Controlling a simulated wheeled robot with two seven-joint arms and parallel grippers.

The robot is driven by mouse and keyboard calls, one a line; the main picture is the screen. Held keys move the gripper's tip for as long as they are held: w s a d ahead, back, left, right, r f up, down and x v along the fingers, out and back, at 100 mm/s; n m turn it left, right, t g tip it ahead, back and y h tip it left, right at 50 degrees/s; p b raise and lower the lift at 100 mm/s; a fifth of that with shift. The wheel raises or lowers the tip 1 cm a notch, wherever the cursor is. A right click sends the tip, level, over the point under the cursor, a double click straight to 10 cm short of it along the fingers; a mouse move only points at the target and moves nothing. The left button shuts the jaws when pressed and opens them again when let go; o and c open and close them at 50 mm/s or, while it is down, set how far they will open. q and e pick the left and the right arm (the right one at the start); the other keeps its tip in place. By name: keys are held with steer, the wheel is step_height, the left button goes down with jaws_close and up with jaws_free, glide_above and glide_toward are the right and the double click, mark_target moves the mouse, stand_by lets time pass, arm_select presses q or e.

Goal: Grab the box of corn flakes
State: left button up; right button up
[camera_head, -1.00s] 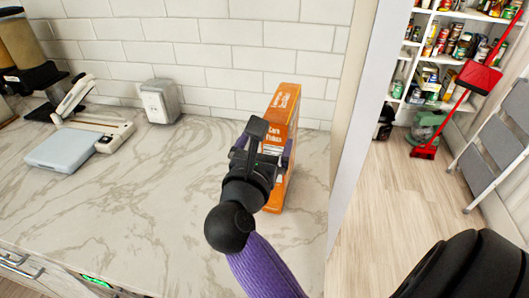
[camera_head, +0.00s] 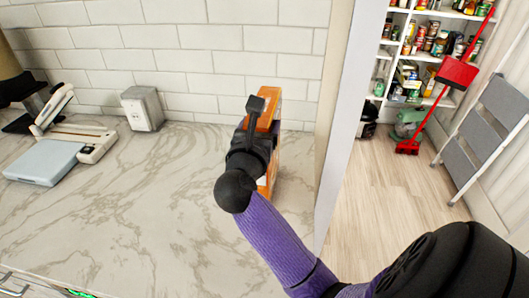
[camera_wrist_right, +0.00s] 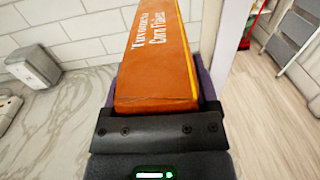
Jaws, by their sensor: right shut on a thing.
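The orange box of corn flakes (camera_head: 267,175) stands near the right end of the marble counter, close to the tiled wall. My right gripper (camera_head: 262,128) is at the box and covers much of it in the head view. In the right wrist view the box (camera_wrist_right: 155,55) lies between the fingers of the right gripper (camera_wrist_right: 160,95), its lettered narrow face toward the camera. The right gripper is shut on the box. Whether the box's base touches the counter is hard to tell. My left gripper is not in view.
The marble counter (camera_head: 130,200) is clear left of the box. A white outlet-like box (camera_head: 142,108) and a pale scale-like device (camera_head: 45,162) stand further left. A white wall edge (camera_head: 340,120) borders the counter on the right. Beyond are pantry shelves, a red broom (camera_head: 436,100) and a step ladder (camera_head: 485,135).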

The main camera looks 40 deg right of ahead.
jaws_close()
steer(key=shift+r, duration=0.1)
